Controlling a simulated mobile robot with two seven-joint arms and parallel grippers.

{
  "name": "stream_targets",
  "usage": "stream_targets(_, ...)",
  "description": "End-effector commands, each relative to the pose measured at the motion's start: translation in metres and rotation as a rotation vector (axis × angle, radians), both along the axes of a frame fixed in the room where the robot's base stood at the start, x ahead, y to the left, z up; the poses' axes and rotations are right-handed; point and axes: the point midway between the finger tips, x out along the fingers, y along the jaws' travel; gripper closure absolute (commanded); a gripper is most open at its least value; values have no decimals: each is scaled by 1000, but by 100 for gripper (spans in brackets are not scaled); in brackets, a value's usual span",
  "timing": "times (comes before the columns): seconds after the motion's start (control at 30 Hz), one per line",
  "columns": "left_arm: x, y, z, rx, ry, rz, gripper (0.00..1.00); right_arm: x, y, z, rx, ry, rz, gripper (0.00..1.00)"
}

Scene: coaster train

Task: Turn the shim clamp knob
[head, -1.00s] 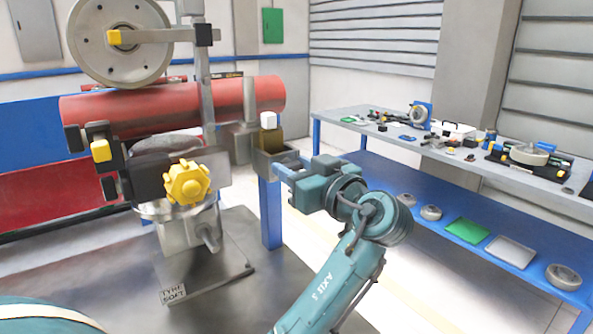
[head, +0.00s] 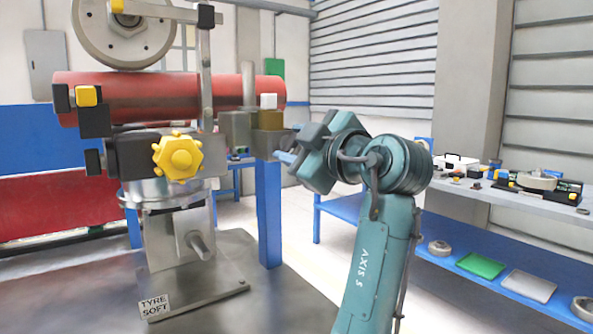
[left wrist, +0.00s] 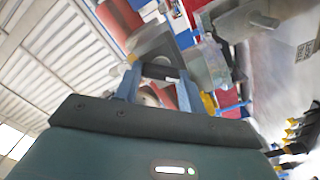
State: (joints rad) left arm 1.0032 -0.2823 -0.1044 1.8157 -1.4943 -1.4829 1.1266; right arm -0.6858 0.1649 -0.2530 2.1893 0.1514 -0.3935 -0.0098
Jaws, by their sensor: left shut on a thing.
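My left gripper (head: 284,157) reaches in at the side of the clamp on top of a blue post (head: 268,215). A brown block with a white cube (head: 268,101) sits on this clamp. In the left wrist view my left gripper (left wrist: 159,80) has its two blue fingers on either side of a small dark part (left wrist: 160,72), which I take to be the shim clamp knob. The fingers are shut on it, and in the head view they hide it. The gripper body is tilted about its axis. My right gripper is in neither view.
A large yellow lobed knob (head: 178,157) sits on the machine left of the post, before a red cylinder (head: 150,95). A grey wheel (head: 124,30) hangs above. A bench (head: 470,195) with tools and trays stands at right. Open floor lies between post and bench.

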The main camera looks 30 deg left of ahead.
Motion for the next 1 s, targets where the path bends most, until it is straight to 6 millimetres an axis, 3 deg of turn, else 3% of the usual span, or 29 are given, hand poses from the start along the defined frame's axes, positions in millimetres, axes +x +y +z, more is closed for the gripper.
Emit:
stream_targets(0.03, -1, 0, -5, -20, -46, 1, 83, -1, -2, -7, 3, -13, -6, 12)
stream_targets(0.5, -2, 0, -5, -184, -442, 2, 83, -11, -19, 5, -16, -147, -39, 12)
stream_targets(1.0, -2, 0, -4, -286, -685, 2, 83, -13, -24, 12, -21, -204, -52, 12)
